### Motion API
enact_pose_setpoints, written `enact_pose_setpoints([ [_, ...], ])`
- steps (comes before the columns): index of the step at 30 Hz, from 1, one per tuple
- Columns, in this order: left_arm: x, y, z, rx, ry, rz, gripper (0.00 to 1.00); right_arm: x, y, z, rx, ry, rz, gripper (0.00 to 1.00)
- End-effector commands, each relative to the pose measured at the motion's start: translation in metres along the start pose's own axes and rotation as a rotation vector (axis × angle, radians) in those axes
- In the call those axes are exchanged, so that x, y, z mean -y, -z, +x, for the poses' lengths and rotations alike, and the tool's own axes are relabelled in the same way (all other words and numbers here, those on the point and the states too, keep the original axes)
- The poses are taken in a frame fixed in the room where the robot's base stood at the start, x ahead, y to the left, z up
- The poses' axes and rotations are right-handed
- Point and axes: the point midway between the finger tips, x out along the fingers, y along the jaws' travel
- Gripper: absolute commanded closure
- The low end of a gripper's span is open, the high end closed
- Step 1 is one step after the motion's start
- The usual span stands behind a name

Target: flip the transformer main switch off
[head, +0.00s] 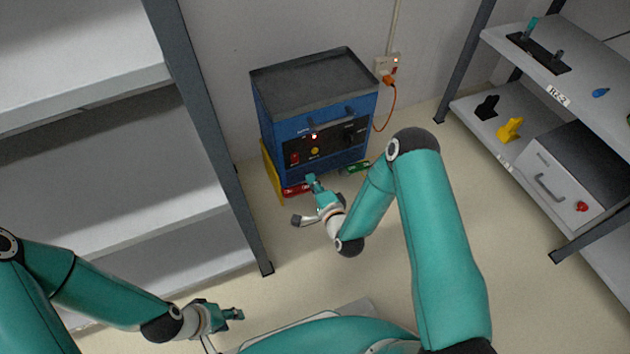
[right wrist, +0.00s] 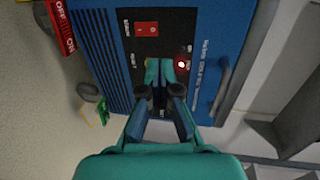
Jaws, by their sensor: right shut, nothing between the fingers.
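The blue transformer (head: 284,105) stands on the floor against the wall, with a dark front panel. A red rocker switch (head: 294,159) sits on the panel's left part; it also shows in the right wrist view (right wrist: 146,29). I cannot tell which way it is tipped. A red lamp (head: 314,136) is lit on the panel, also in the right wrist view (right wrist: 181,65). My right gripper (head: 311,179) is shut and empty in front of the panel; its fingertips (right wrist: 161,66) appear beside the switch, apart from it. My left gripper (head: 236,314) is low at the left, far from the transformer; its jaw opening is unclear.
A red object (head: 297,190) and a green one (head: 357,167) lie on the floor by the transformer's base. An orange cable (head: 392,108) runs to the wall socket (head: 387,66). A grey shelf (head: 200,110) stands left, another (head: 465,60) right. Floor in front is clear.

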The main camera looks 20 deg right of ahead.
Motion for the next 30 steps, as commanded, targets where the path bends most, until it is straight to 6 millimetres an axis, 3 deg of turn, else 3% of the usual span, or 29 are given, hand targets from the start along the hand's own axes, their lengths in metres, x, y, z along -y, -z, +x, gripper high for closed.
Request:
enact_pose_setpoints([
  [6, -0.002, 0.0, -0.006, 0.001, 0.0, 0.0, 0.6, 0.005, -0.001, -0.019, 0.001, 0.0, -0.001, 1.0],
  [23, -0.002, 0.0, -0.006, 0.001, 0.0, 0.0, 0.6, 0.005, -0.003, -0.02, 0.005, 0.001, -0.002, 1.0],
  [26, -0.002, 0.0, -0.006, 0.001, 0.0, 0.0, 0.6, 0.015, -0.004, -0.017, 0.009, 0.019, -0.008, 1.0],
  [30, -0.002, 0.0, -0.006, 0.001, 0.0, 0.0, 0.6, 0.051, -0.006, -0.016, 0.021, 0.047, -0.026, 1.0],
])
